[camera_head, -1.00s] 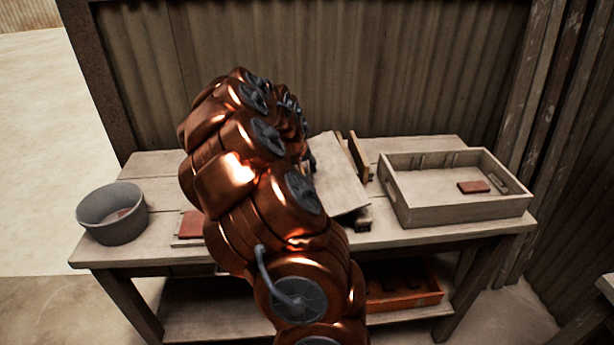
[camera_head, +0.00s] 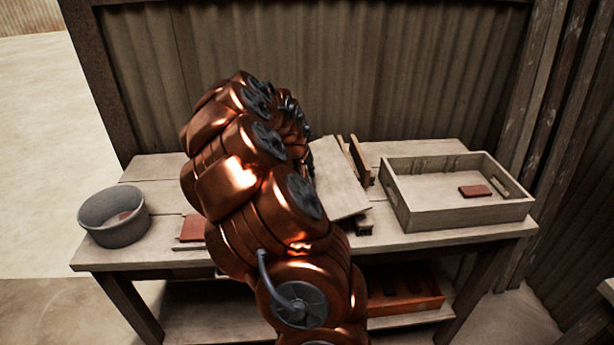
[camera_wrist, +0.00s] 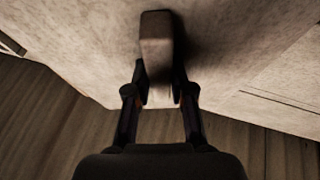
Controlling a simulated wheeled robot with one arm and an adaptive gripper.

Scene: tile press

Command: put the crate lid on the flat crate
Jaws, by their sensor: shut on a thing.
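The crate lid (camera_head: 340,184) is a flat pale wooden board, seen over the workbench in the head view, partly hidden behind my arm. In the wrist view, the lid (camera_wrist: 80,45) fills much of the picture, and its raised handle block (camera_wrist: 157,42) lies between my fingers. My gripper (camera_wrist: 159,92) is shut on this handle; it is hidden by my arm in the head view. The flat crate (camera_head: 457,212) is a shallow, open, pale wooden box on the right of the bench, to the right of the lid. A reddish tile (camera_head: 475,191) lies inside it.
Upright wooden slats (camera_head: 358,160) stand just behind the lid, between it and the crate. A grey tub (camera_head: 114,226) stands at the bench's left end. A reddish tile (camera_head: 193,228) lies left of my arm. An orange crate (camera_head: 405,305) is on the lower shelf.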

